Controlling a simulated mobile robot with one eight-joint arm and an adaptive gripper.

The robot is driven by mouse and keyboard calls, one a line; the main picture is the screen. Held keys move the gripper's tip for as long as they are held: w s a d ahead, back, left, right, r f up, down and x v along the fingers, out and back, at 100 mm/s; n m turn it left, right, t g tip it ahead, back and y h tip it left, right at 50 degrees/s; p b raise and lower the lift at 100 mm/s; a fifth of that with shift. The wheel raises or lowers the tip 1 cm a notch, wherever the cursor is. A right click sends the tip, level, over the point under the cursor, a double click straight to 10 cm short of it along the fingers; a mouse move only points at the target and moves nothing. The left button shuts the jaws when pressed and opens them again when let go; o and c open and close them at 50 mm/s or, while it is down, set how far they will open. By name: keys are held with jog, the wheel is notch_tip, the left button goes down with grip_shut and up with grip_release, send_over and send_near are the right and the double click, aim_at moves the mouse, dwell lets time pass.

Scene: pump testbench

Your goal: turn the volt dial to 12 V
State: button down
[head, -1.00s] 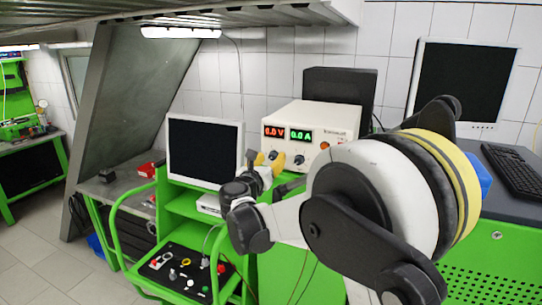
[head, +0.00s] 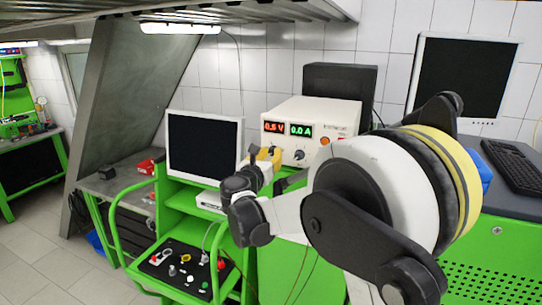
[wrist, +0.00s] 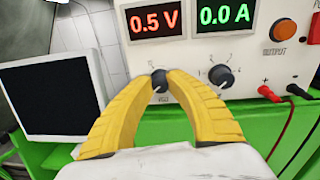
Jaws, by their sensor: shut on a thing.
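The white power supply (head: 335,120) stands on the green bench, its red volt display (wrist: 157,21) reading 0.5 V and its green amp display (wrist: 224,14) reading 0.0 A. The dark volt dial (wrist: 159,80) sits below the red display in the wrist view. My gripper (wrist: 159,86) has its yellow fingers closed on the volt dial, one fingertip at each side. In the head view my gripper (head: 266,158) is at the front panel and hides the dial. Part of the dial's scale is hidden by the fingertips.
The amp dial (wrist: 221,76) is close to the right of my right finger. The orange output button (wrist: 284,32) and red and black plugs (wrist: 281,92) with cables are farther right. A monitor (head: 205,148) stands to the left.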

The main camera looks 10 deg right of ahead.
jog(key=m+b, duration=0.4)
jog(key=m, duration=0.1)
jog(key=shift+f, duration=0.15)
jog(key=m+b, duration=0.2)
jog(key=m, duration=0.3)
jog(key=shift+m+h+b, duration=0.4)
jog(key=m+b, duration=0.2)
jog(key=m, duration=0.3)
jog(key=shift+m+h, duration=0.3)
jog(key=shift+m, duration=0.1)
jog(key=shift+m+b, duration=0.5)
jog(key=shift+m, duration=1.9)
jog(key=c, duration=1.2)
grip_release()
jog(key=shift+d, duration=0.1)
jog(key=shift+c, duration=0.2)
